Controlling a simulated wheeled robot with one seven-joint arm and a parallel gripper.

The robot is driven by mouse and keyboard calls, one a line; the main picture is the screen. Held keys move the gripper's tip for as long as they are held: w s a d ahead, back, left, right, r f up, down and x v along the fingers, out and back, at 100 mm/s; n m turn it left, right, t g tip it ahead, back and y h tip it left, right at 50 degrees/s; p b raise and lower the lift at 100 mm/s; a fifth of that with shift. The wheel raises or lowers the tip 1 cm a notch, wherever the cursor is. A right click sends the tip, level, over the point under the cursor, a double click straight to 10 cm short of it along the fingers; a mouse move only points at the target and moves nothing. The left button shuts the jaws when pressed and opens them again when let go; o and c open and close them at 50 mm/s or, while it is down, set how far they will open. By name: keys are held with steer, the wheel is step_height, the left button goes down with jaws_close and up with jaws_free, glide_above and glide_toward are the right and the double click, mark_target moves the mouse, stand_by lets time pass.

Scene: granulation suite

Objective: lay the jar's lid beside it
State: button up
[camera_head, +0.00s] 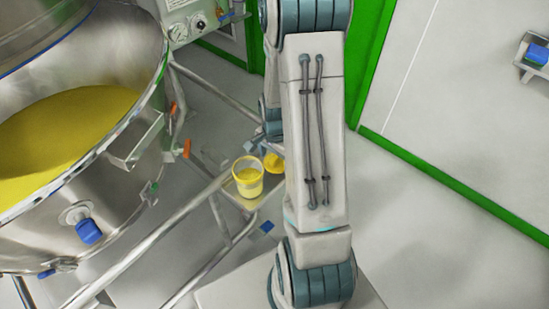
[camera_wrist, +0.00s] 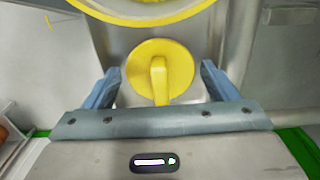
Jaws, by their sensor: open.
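The jar (camera_head: 247,184) is a pale, translucent tub with a yellow rim and yellow contents. It stands upright and open on a small metal shelf (camera_head: 226,192). Its yellow rim (camera_wrist: 140,20) crosses the top of the wrist view. The yellow lid (camera_head: 273,163) is beside the jar, partly hidden by my arm in the head view. In the wrist view the round lid (camera_wrist: 178,62) lies apart from the jar, its raised handle facing me. My gripper (camera_wrist: 160,72) is open, with a blue finger on each side of the lid and gaps between.
A large steel vessel (camera_head: 115,190) with yellow material fills the left. Metal rails (camera_head: 150,250) run beside the shelf. A control box (camera_head: 195,22) stands at the back. A green-edged wall and open floor (camera_head: 430,230) are on the right.

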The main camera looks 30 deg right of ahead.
mark_target(275, 157)
step_height(275, 157, up, 11)
steer(key=s+a+r+n+t+p, duration=0.1)
steer(key=s+a+r+n+t, duration=0.1)
steer(key=s+a+r+n, duration=1)
steer(key=shift+a+r+n+t, duration=0.25)
steer(key=shift+r+n, duration=0.3)
steer(key=shift+n, duration=0.45)
